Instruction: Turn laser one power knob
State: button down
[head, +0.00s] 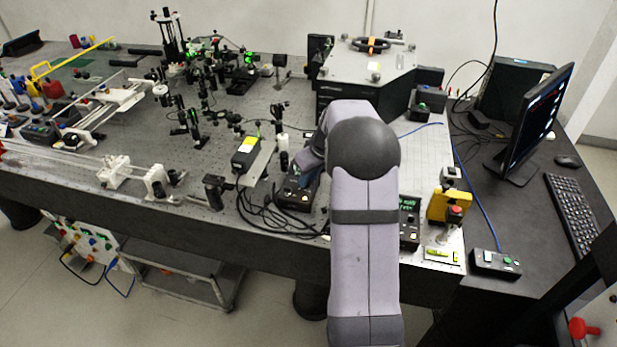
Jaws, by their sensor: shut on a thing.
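A small black control box (293,200) with small knobs or buttons on its face sits near the front edge of the optical bench. My gripper (303,181) reaches down to this box from behind my arm and is shut at its top side, on what appears to be the laser one power knob. The knob itself is hidden by the fingers, and its angle cannot be told. My arm covers the area just right of the box.
A black module with a yellow label (246,152) and loose black cables (262,214) lie left of the box. A control box with a green display (409,222) and a yellow emergency-stop unit (449,206) stand right of my arm. Optics crowd the back.

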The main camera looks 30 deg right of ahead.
jog(key=c, duration=1.7)
grip_release()
jog(key=shift+r, duration=0.1)
jog(key=b+v, duration=0.2)
jog(key=v, duration=0.5)
jog(key=shift+s, duration=0.1)
